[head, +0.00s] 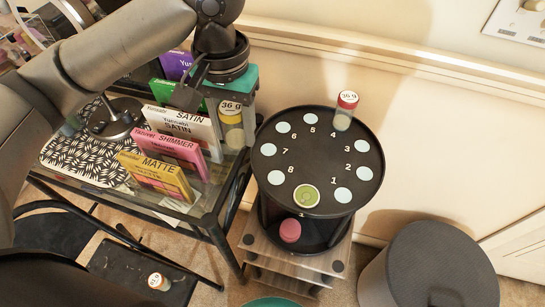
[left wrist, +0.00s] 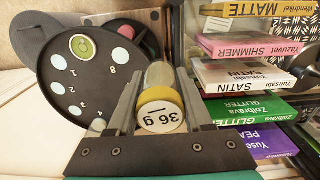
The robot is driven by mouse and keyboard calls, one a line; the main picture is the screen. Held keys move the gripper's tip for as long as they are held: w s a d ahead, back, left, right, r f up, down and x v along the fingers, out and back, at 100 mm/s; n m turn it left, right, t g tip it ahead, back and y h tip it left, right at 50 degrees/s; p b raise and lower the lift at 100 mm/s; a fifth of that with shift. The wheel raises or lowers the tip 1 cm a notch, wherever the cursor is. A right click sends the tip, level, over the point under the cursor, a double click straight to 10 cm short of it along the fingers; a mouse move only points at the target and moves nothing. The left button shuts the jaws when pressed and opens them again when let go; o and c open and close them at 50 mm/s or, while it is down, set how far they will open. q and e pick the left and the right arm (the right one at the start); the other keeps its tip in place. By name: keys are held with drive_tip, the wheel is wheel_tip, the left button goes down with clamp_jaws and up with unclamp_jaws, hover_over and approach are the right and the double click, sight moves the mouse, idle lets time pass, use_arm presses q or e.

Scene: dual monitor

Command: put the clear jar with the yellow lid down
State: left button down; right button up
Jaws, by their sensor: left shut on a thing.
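The clear jar with the yellow lid (head: 231,117) shows in the head view beneath my left wrist, between the boxes and the round black stand (head: 318,150). Its white lid label reads "36 g". In the left wrist view the jar (left wrist: 160,97) sits between the two fingers of my left gripper (left wrist: 158,92), which is shut on it. In the head view my left gripper (head: 236,105) is partly hidden by its own wrist. The stand's top has pale numbered spots around its rim. My right gripper is not in view.
A red-lidded jar (head: 345,110) stands at the stand's far edge and a green-topped jar (head: 306,196) at its near edge. A pink-lidded jar (head: 290,231) is on the lower tier. Boxes (head: 154,176) line the glass table. A dark grey round stool (head: 428,270) stands at right.

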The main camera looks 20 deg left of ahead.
use_arm(q)
drive_tip(key=shift+w+d+f+m, duration=0.2)
drive_tip(key=shift+f+m, duration=0.1)
drive_tip(key=shift+f, duration=0.1)
drive_tip(key=w+d+r+m+p, duration=0.2)
drive_tip(key=r+m+p, duration=0.3)
drive_tip(key=r+p, duration=0.25)
drive_tip(key=w+d+r+m+p, duration=0.2)
drive_tip(key=w+r+m+p, duration=0.1)
drive_tip(key=r+m+p, duration=0.4)
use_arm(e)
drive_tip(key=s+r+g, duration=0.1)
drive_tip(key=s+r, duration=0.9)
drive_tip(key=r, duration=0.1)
use_arm(q)
drive_tip(key=b, duration=0.4)
approach(268, 149)
drive_tip(key=shift+n, duration=0.4)
wheel_tip(268, 149, down, 6)
drive_tip(key=shift+s+r, duration=0.1)
drive_tip(key=shift+r, duration=0.05)
drive_tip(key=shift+f, duration=0.25)
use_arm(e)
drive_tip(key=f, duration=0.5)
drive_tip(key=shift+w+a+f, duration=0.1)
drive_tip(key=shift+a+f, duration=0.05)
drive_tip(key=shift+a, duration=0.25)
